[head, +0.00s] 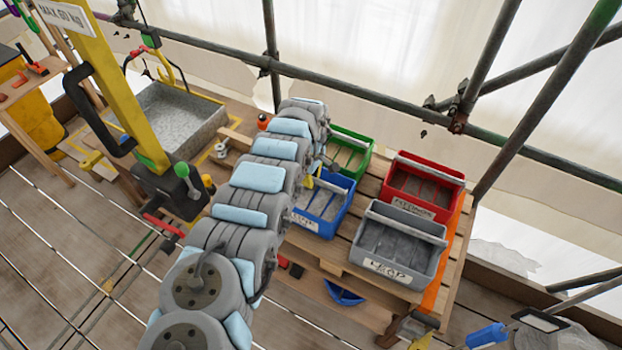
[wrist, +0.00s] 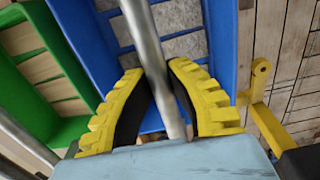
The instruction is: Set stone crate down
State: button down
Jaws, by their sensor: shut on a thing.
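The crate in my grip is blue (head: 345,205), with a white front label I cannot fully read and grey stone-like slabs between its slats. Its pale metal bar handle (wrist: 146,45) runs between my gripper's yellow fingers (wrist: 158,105) in the wrist view. The fingers are shut on this bar, above the crate's blue wall (wrist: 222,40). In the head view my arm hides the crate's left part and most of my gripper (head: 316,178). I cannot tell whether the crate's bottom touches the wooden boards.
A green crate (head: 362,140) is close behind the blue one. A red crate (head: 455,190) and a grey labelled crate (head: 437,262) stand to its right on the plank bench (head: 328,250). A yellow lifting post (head: 115,80) and stone block (head: 180,112) are left. Scaffold poles cross behind.

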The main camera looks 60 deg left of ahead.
jog(key=c, duration=1.1)
grip_release()
notch_tip(320, 180, up, 12)
jog(key=shift+f+b, duration=0.25)
jog(key=shift+b, duration=0.2)
jog(key=shift+o, duration=1.1)
jog(key=shift+r, duration=0.3)
